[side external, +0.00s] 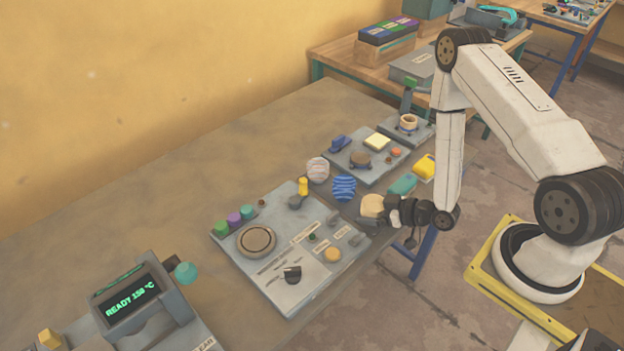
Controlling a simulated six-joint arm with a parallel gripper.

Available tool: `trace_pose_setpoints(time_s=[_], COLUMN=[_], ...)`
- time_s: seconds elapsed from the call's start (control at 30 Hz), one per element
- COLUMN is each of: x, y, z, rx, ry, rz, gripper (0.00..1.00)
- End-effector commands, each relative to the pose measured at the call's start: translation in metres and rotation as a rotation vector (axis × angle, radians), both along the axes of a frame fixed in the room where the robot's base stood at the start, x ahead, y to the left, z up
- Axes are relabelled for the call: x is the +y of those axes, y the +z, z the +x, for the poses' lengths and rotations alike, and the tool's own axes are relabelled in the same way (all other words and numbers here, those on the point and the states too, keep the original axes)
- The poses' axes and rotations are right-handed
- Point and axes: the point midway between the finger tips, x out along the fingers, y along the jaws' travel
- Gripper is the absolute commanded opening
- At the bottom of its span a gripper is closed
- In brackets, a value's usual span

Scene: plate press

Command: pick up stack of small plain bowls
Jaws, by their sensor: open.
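A rounded plain cream piece (372,205), which looks like the small plain bowls, is near the front edge of the grey table (120,200). It is too small to tell how many bowls are in it. My dark gripper (386,211) is open, low at the table's front edge, and comes at the cream piece from the right. The fingers overlap its right side in this view. I cannot tell whether they touch it or are around it. A blue striped stack (344,188) and a white striped piece (318,169) are just to the left and behind.
A grey control panel (285,285) with knobs and a round plate lies left of the gripper. A second panel (375,152) is behind. Teal (403,184) and yellow (424,167) pieces sit close by on the right. A display unit (135,292) stands at lower left.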

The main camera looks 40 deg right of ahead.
Motion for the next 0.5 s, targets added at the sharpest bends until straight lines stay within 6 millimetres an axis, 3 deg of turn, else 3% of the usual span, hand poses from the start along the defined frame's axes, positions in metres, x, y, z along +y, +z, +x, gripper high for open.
trace_pose_setpoints(time_s=[0.03, 0.3, 0.5], x=[0.0000, 0.0000, 0.0000], y=[0.0000, 0.0002, 0.0004], z=[-0.0001, 0.0000, -0.0001], rx=[0.000, -0.001, -0.001], ry=[0.000, 0.000, 0.000], rz=[0.000, 0.000, 0.000], gripper=[1.00, 0.18, 0.18])
